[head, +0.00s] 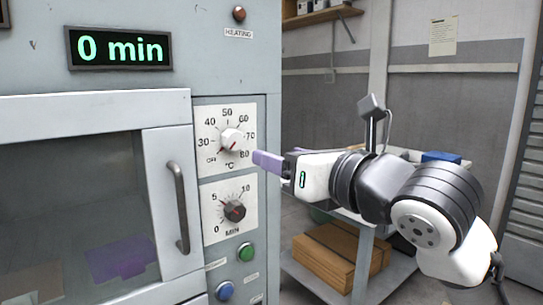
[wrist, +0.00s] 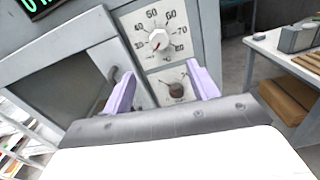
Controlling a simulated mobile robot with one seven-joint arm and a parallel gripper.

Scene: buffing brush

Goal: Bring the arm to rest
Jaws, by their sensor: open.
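My gripper (head: 268,160) is raised in front of the machine's control panel in the head view, near the temperature dial. In the wrist view my gripper (wrist: 162,88) shows two lilac fingers spread apart with nothing between them. The temperature dial (head: 232,139) has a white knob, and its red mark points to the lower left, near OFF. The timer dial (head: 235,210) has a dark knob below it. In the wrist view the temperature dial (wrist: 159,40) lies beyond the fingers, and the timer dial (wrist: 176,88) shows between them. I cannot tell the exact gap to the panel.
The machine's door (head: 70,200) is shut, with a grey handle (head: 178,207). A display (head: 119,48) reads 0 min. Green (head: 245,252) and blue (head: 225,291) buttons sit low on the panel. A cart with a cardboard box (head: 335,257) stands behind my arm, at the right.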

